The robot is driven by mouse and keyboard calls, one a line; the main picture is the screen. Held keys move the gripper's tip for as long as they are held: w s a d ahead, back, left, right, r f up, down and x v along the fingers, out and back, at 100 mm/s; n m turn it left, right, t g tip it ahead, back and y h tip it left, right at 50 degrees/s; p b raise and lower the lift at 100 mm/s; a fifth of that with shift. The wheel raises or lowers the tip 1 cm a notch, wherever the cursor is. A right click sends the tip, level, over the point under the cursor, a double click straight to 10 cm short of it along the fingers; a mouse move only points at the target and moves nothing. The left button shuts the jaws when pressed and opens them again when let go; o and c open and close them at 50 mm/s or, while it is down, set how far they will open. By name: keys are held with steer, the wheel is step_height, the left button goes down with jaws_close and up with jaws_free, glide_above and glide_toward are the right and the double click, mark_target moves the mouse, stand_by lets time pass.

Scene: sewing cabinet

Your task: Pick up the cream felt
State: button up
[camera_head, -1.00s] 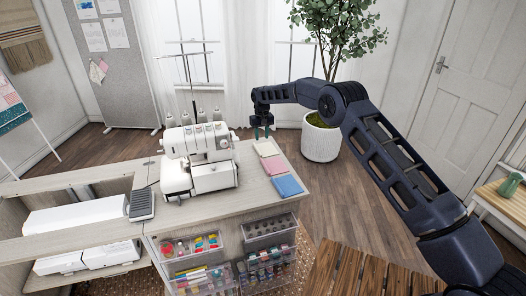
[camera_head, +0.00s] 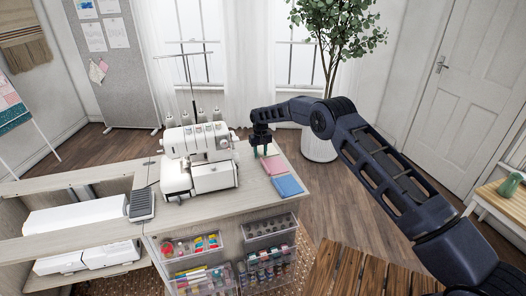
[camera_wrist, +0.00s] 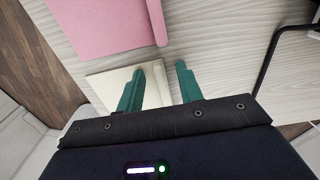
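The cream felt (camera_wrist: 108,86) lies flat on the pale wooden cabinet top. In the wrist view it sits just beyond my gripper, partly covered by the left finger. In the head view the gripper largely hides it. My gripper (camera_wrist: 160,84) is open, with two green fingers apart and nothing seen between them but tabletop and the felt's edge. The left finger overlaps the felt and the right finger is over bare wood. In the head view my gripper (camera_head: 263,151) points down at the far right part of the top. I cannot tell whether it touches.
A pink felt (camera_head: 274,165) and a blue felt (camera_head: 288,186) lie nearer along the right edge. A white sewing machine (camera_head: 198,158) stands to the left. Clear bins (camera_head: 270,229) hang at the cabinet's front. A potted plant (camera_head: 320,145) stands behind.

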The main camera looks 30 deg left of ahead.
jaws_close()
step_height(320, 180, up, 20)
stand_by(0.8)
